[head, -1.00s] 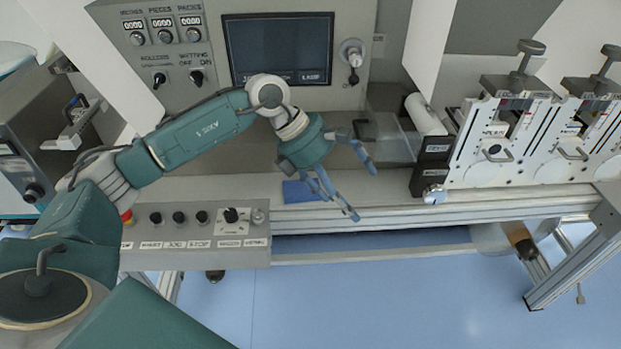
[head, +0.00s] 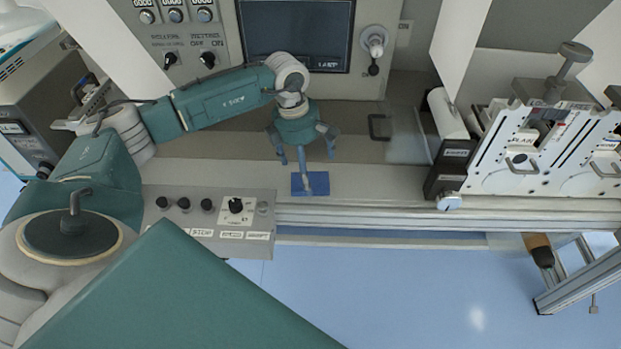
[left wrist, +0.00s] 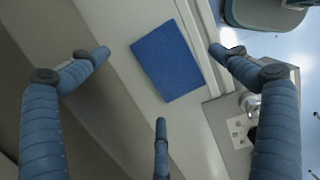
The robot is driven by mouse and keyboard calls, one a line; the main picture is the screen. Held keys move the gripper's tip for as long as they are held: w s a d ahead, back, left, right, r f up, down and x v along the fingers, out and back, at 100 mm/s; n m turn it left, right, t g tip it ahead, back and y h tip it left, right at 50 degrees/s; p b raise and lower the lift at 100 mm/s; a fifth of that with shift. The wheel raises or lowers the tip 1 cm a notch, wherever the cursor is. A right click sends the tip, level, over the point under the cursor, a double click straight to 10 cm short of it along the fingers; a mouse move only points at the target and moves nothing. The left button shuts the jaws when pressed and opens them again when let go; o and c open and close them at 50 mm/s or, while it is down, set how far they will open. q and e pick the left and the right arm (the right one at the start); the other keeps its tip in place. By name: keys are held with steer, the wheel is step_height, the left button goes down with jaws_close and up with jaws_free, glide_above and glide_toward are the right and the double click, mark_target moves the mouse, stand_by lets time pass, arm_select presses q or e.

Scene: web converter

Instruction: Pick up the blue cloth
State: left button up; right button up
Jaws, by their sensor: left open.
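The blue cloth (head: 321,187) lies flat as a small rectangle on the pale machine ledge below the screen. In the left wrist view the cloth (left wrist: 170,62) lies between the spread fingers, turned at an angle. My left gripper (head: 306,166) points down above the cloth, its blue fingers open and empty. One finger covers part of the cloth in the head view. In the left wrist view the gripper (left wrist: 160,78) shows two fingertips either side of the cloth and a third below it, apart from it. My right gripper is not in view.
A control box (head: 215,220) with knobs sits at the ledge's front, left of the cloth. Behind are a screen (head: 297,35) and a knob panel (head: 175,40). White slotted units (head: 540,150) and a dark block (head: 448,170) stand to the right. The ledge right of the cloth is clear.

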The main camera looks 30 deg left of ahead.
arm_select(q)
steer(key=shift+d+f, duration=0.15)
steer(key=shift+f, duration=1)
steer(key=shift+w, duration=0.1)
steer(key=c, duration=1.1)
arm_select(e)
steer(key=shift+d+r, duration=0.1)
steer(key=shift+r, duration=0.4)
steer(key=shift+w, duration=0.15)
